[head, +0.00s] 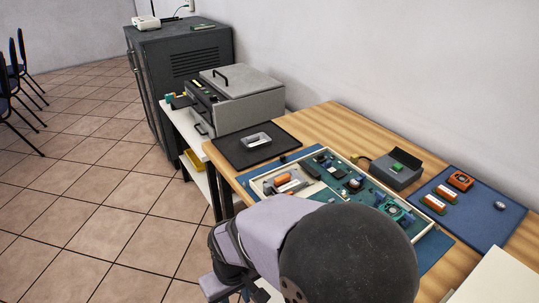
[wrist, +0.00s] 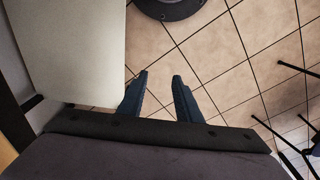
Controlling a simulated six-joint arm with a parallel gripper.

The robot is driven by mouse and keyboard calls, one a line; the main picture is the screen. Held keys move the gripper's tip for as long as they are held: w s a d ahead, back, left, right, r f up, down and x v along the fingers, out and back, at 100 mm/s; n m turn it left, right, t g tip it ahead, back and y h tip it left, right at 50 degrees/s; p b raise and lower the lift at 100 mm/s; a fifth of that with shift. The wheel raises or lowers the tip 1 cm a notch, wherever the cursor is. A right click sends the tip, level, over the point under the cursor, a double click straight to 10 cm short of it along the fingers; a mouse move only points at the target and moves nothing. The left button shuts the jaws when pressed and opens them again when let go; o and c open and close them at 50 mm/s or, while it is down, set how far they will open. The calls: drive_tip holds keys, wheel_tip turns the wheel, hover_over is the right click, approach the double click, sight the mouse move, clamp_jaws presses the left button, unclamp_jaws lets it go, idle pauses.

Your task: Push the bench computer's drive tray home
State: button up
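An open, white-rimmed case (head: 352,163) with boards and parts inside lies on a blue mat on the wooden bench; it looks like the bench computer. Orange-and-grey parts sit in its left section (head: 284,181). I cannot tell which part is the drive tray or how far out it stands. My arm hides the case's near side. My gripper is low at the bottom of the head view, left of the bench, mostly hidden by my arm. In the wrist view my gripper (wrist: 160,95) has its two blue fingers apart, empty, above the tiled floor.
A grey box (head: 397,170) with a green top piece and a blue mat (head: 473,206) with orange parts lie right of the case. A black mat (head: 253,146) lies left. A lidded grey machine (head: 238,98) and dark cabinet (head: 183,65) stand beyond.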

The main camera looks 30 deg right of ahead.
drive_tip(key=w+r+t+p, duration=0.1)
drive_tip(key=w+r+p, duration=0.1)
drive_tip(key=r+p, duration=0.65)
drive_tip(key=w+r+p, duration=0.2)
drive_tip(key=r+p, duration=0.6)
drive_tip(key=r, duration=0.2)
wheel_tip(320, 180, up, 7)
drive_tip(key=m+g+y+p, duration=0.2)
drive_tip(key=m+y+p, duration=0.5)
drive_tip(key=m, duration=1.1)
hover_over(267, 185)
drive_tip(key=d+p, duration=0.2)
drive_tip(key=d, duration=0.1)
drive_tip(key=shift+d+r+h, duration=0.1)
drive_tip(key=shift+d+h, duration=0.05)
drive_tip(key=shift+h, duration=1.05)
drive_tip(key=shift+p+x, duration=1.05)
drive_tip(key=shift+x, duration=2.65)
